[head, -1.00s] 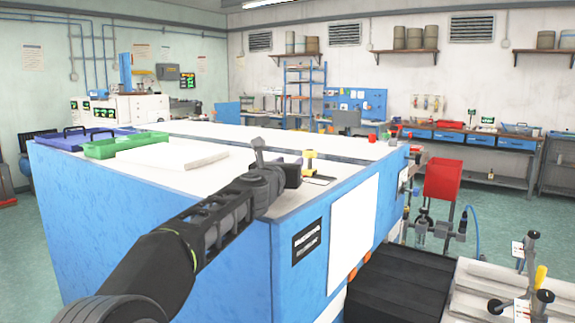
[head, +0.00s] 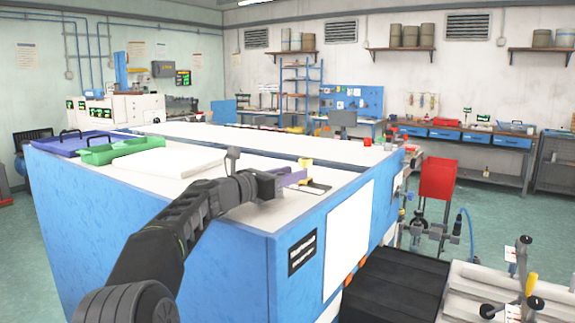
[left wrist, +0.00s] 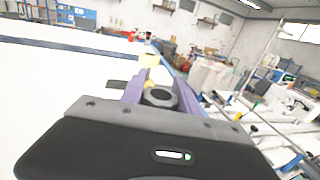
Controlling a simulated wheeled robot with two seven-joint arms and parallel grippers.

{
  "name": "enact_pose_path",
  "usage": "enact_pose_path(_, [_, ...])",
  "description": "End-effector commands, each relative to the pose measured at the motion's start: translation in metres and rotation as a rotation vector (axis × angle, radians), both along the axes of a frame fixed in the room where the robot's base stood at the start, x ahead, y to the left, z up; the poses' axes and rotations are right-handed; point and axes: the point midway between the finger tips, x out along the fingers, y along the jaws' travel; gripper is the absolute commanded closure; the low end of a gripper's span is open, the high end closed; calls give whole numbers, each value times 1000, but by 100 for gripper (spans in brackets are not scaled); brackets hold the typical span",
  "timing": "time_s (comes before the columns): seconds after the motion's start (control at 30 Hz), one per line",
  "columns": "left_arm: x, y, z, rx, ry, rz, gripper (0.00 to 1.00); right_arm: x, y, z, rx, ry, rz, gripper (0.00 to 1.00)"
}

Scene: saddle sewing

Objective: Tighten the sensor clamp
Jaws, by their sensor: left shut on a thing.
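The sensor clamp (head: 307,163) shows as a small yellow post with a dark plate at its foot, on the white top of the blue machine near its front right corner. How the knob joins the clamp is hidden. My right gripper is not in view.
The blue machine (head: 120,225) fills the middle, with a white pad (head: 175,160), a green tray (head: 112,151) and a blue-purple tray (head: 60,146) on its left part. A red bin (head: 437,178) and a grey fixture with knobs (head: 490,295) stand right. The top behind the clamp is clear.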

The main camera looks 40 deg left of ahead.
Motion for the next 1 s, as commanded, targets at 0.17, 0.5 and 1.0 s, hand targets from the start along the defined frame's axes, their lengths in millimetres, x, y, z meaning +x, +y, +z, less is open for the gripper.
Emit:
enact_pose_path(0.17, [-1, -1, 10, -3, 6, -162, 100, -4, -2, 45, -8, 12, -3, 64])
enact_pose_path(0.5, [-5, -9, 3, -2, -1, -423, 100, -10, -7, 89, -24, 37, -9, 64])
enact_pose_path(1.0, [-7, -14, 1, 0, -1, -542, 100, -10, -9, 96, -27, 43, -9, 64])
